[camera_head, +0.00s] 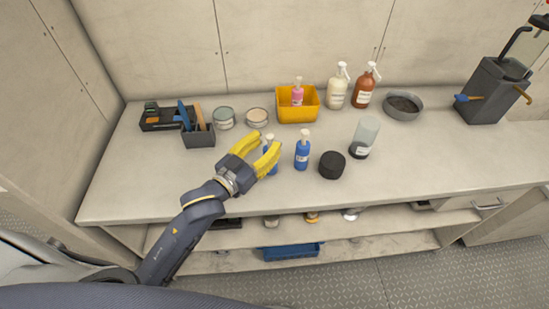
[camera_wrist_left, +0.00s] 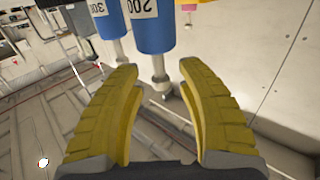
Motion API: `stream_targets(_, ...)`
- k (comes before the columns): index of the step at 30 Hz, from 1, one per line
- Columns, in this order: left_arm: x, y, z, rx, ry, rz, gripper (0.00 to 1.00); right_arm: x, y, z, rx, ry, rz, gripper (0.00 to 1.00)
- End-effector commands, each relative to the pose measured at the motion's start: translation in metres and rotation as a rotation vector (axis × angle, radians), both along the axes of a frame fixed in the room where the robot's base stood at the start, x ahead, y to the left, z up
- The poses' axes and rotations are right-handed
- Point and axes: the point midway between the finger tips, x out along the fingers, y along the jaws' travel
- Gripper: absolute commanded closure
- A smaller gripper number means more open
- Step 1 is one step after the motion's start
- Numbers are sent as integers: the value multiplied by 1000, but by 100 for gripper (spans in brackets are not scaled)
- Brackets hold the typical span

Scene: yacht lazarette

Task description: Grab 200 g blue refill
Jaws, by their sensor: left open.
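A blue refill bottle marked 200 (camera_wrist_left: 152,32) with a pale pump top shows upside down in the left wrist view, ahead of the yellow fingers. In the head view this bottle (camera_head: 270,141) stands on the counter, partly hidden by my left gripper (camera_head: 267,146). The left gripper is open, its fingertips on either side of the bottle's line; I cannot tell if they touch it. A second blue bottle, marked 300 (camera_wrist_left: 102,18), stands beside it, to the right in the head view (camera_head: 302,153). My right gripper is not in view.
A black round container (camera_head: 332,165) and a clear bottle (camera_head: 365,137) stand to the right. A yellow bin (camera_head: 298,112) with a pink bottle is behind. Tins and a grey holder (camera_head: 198,138) are at left. The front left counter is clear.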

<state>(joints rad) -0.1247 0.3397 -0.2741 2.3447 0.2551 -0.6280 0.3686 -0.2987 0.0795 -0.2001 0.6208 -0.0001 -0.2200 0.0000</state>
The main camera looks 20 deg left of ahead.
Motion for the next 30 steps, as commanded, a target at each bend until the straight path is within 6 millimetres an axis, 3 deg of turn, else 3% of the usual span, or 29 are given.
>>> stream_targets(5, 15, 1, 0, -1, -1, 14, 62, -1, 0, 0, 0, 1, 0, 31)
stream_targets(13, 16, 1, 0, -1, 0, 15, 62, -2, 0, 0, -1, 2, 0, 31)
stream_targets(23, 16, 1, 0, -1, 0, 15, 100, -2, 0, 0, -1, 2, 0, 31)
stream_targets(30, 16, 1, 0, -1, 0, 15, 100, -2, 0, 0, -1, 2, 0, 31)
